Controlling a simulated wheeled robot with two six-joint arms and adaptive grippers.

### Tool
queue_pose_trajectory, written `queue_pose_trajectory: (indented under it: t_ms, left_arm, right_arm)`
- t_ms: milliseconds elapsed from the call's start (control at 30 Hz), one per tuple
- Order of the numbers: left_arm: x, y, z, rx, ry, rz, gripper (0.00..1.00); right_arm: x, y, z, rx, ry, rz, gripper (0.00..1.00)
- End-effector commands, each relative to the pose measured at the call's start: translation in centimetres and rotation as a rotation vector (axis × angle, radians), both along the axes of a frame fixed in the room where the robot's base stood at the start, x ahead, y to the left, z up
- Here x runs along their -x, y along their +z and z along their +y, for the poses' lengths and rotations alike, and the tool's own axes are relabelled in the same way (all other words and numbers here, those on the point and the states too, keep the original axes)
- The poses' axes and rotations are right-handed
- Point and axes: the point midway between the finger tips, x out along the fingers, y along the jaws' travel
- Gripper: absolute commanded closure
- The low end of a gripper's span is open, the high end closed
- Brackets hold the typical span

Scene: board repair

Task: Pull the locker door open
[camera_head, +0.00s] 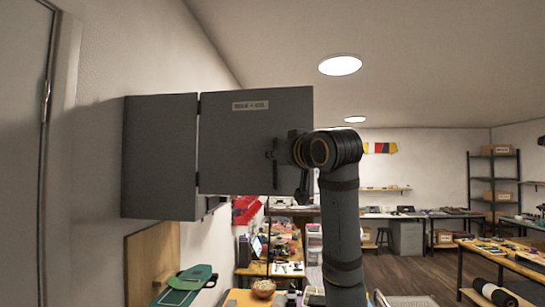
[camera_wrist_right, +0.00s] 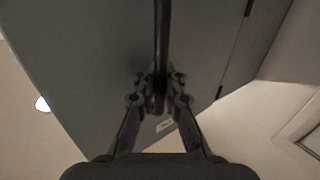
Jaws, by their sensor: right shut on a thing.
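The grey locker (camera_head: 160,155) is mounted on the left wall. Its door (camera_head: 228,150), with a small label (camera_head: 250,105), stands swung out from the body, and a bit of the locker shows below it. My right gripper (camera_head: 278,152) is at the dark vertical handle (camera_head: 275,177) near the door's free edge. In the wrist view the two fingers of my right gripper (camera_wrist_right: 159,88) are shut around the handle bar (camera_wrist_right: 161,35), with the door face (camera_wrist_right: 90,50) behind it. My left gripper is not in view.
A wooden panel (camera_head: 152,262) and a green board (camera_head: 190,278) are below the locker. A red rack (camera_head: 246,210) hangs on the wall beyond. Workbenches with tools stand lower down. A shelf rack (camera_head: 493,185) is far right. The space right of my arm is free.

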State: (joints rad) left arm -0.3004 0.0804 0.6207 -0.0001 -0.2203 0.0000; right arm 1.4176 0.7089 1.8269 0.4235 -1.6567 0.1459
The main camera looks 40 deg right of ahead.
Motion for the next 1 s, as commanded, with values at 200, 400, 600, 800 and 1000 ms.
queue_pose_trajectory:
  t_ms: [200, 400, 600, 800, 1000]
  left_arm:
    - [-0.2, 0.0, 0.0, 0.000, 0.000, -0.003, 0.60]
    - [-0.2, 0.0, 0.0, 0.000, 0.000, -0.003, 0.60]
    - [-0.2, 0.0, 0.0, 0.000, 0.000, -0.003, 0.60]
    - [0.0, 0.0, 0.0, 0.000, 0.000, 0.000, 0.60]
    - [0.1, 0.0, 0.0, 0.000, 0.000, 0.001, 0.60]
  right_arm:
    - [0.1, 0.1, -0.1, 0.003, -0.003, -0.002, 1.00]
    - [0.1, 0.1, -0.1, 0.003, -0.003, -0.002, 0.86]
    - [0.1, 0.0, 0.0, 0.001, -0.002, -0.001, 0.68]
    - [0.0, 0.0, 0.0, 0.000, -0.001, 0.000, 0.68]
    - [2.2, 0.1, 0.5, 0.003, -0.004, -0.003, 0.68]
